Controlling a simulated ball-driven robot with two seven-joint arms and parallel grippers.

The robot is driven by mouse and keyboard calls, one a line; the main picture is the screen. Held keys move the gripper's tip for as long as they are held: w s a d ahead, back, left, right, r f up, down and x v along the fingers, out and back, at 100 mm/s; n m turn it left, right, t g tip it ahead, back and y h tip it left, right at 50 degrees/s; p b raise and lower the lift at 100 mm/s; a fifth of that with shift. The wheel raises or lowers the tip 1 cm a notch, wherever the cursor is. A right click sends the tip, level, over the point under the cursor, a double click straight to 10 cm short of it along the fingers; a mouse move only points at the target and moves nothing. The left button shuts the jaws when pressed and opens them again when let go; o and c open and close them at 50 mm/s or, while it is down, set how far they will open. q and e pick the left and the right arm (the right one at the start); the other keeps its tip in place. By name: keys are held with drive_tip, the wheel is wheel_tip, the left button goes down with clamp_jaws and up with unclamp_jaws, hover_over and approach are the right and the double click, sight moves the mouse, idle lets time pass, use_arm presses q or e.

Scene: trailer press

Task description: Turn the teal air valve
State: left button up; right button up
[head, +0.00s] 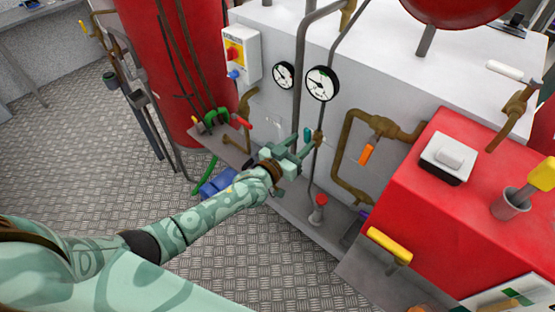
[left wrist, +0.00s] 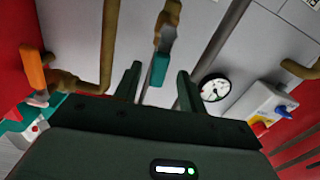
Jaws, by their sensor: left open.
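The teal air valve handle (head: 307,134) shows as a small teal lever just past my left fingertips in the head view. Its brass body (head: 318,137) sits beside it on a thin dark pipe. In the left wrist view, the teal handle (left wrist: 159,68) hangs below its brass body (left wrist: 167,28) and appears between the two fingers. My left gripper (head: 302,147) is open, with its fingers pointing at the valve. It also shows in the left wrist view (left wrist: 158,84). I cannot tell whether a finger touches the handle. My right gripper is not in view.
Two round gauges (head: 322,83) are above the valve on the grey panel. An orange-handled valve (head: 366,153) is on the right, near a red box (head: 470,170). A switch box (head: 241,55) and red tank (head: 175,60) stand left. A red knob (head: 319,205) is below.

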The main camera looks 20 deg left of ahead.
use_arm(q)
drive_tip(key=p+v, duration=0.1)
drive_tip(key=v, duration=1.1)
drive_tip(key=shift+s, duration=0.3)
drive_tip(key=shift+a, duration=0.1)
drive_tip(key=s+a+f+m+g+y, duration=0.1)
drive_tip(key=s+a+f+g+y, duration=0.15)
drive_tip(key=f, duration=0.65)
drive_tip(key=s+a+f+g+y, duration=0.1)
drive_tip(key=s+a+f+g, duration=0.2)
drive_tip(key=f, duration=0.6)
drive_tip(key=s+a+f+g+y+b, duration=0.1)
drive_tip(key=s+a+f+g+b, duration=0.15)
drive_tip(key=s+f, duration=0.55)
drive_tip(key=s+a+f+g+y+b, duration=0.1)
drive_tip(key=s+f+g, duration=0.2)
drive_tip(key=s+f, duration=0.5)
drive_tip(key=s+d+f+g+b, duration=0.1)
drive_tip(key=s+f, duration=0.4)
drive_tip(key=s, duration=0.5)
drive_tip(key=s+d+f+g+b, duration=0.2)
drive_tip(key=s+f, duration=0.4)
drive_tip(key=s, duration=0.5)
drive_tip(key=shift+g+y+b, duration=0.35)
drive_tip(key=shift+g+b, duration=0.25)
drive_tip(key=shift+g, duration=0.5)
